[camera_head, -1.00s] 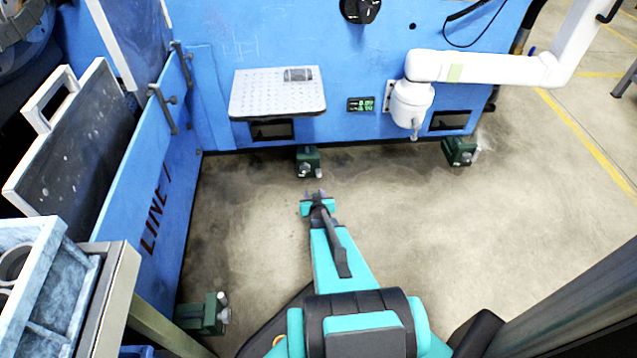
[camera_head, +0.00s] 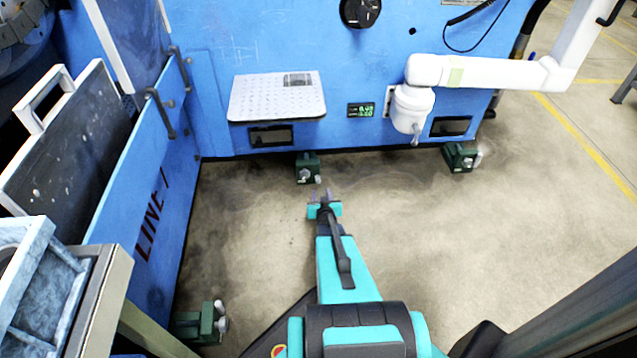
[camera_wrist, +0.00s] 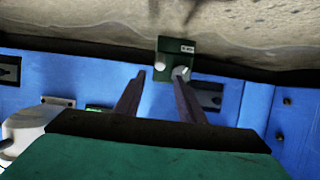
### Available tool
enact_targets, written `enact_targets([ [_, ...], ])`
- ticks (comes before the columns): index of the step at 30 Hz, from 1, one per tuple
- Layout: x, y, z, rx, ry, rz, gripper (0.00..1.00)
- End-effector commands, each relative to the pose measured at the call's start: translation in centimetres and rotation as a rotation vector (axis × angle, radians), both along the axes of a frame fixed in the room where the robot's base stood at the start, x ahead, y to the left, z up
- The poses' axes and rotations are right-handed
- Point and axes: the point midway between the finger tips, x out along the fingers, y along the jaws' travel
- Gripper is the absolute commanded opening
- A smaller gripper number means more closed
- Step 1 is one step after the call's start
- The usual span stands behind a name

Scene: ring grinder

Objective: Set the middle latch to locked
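The middle latch (camera_head: 307,168) is a small dark green block with silver knobs, at the foot of the blue machine. It also shows in the wrist view (camera_wrist: 177,48), top centre, with a small white label and two round silver knobs. Whether it is locked cannot be read. My gripper (camera_head: 324,197) is low over the floor, just in front of the latch and slightly right of it. In the wrist view my gripper (camera_wrist: 159,76) is open, its two dark fingers apart and empty. The right fingertip overlaps the larger knob in the picture; contact cannot be told.
Similar green latches stand at the right (camera_head: 460,156) and at the lower left (camera_head: 201,322). A white jointed arm (camera_head: 480,71) hangs at right. A white perforated shelf (camera_head: 277,98) juts out above the middle latch. A blue side panel (camera_head: 150,215) bounds the left; the floor between is clear.

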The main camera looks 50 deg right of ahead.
Motion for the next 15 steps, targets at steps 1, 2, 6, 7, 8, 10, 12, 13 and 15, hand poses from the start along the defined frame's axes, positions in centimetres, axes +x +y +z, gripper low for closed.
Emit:
enact_targets([
  [1, 0.4, -0.4, -0.4, 0.0, 0.0, 0.0, 0.36],
  [2, 0.6, -0.5, -0.5, 0.0, 0.0, 0.0, 0.36],
  [6, 1.7, -1.4, -1.1, 0.0, 0.0, 0.0, 0.36],
  [7, 1.9, -1.6, -1.2, 0.0, 0.0, 0.0, 0.36],
  [8, 2.2, -1.8, -1.3, -0.001, -0.001, 0.0, 0.36],
  [10, 2.7, -2.3, -1.6, -0.001, -0.001, 0.0, 0.36],
  [12, 3.2, -2.7, -1.9, 0.0, 0.0, 0.0, 0.36],
  [13, 3.5, -2.9, -2.1, 0.0, 0.0, 0.0, 0.36],
  [15, 4.0, -3.3, -2.4, 0.0, 0.0, 0.0, 0.36],
])
